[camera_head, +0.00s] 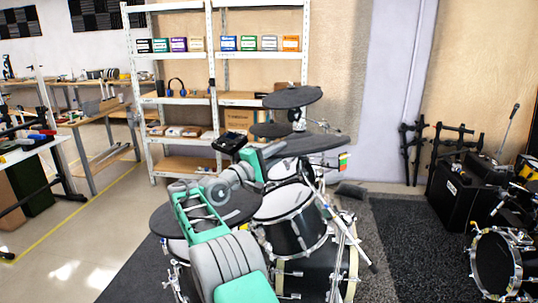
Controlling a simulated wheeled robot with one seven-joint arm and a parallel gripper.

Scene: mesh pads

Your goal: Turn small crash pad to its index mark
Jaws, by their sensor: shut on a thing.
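A dark round pad (307,145), which I take for the small crash pad, is tilted above the drums in the middle of the view. A small red, yellow and green coloured tag (343,162) shows by its right edge; I cannot tell whether this is the index mark. My gripper (271,151) is at the pad's left rim, shut on it. The fingertips are mostly hidden behind my green wrist.
Other dark pads stand close by: one above (292,97), a smaller one behind (269,130) and a wide one under my arm (238,206). Drums (293,204) and chrome stands fill the space below. White shelving (215,75) stands behind.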

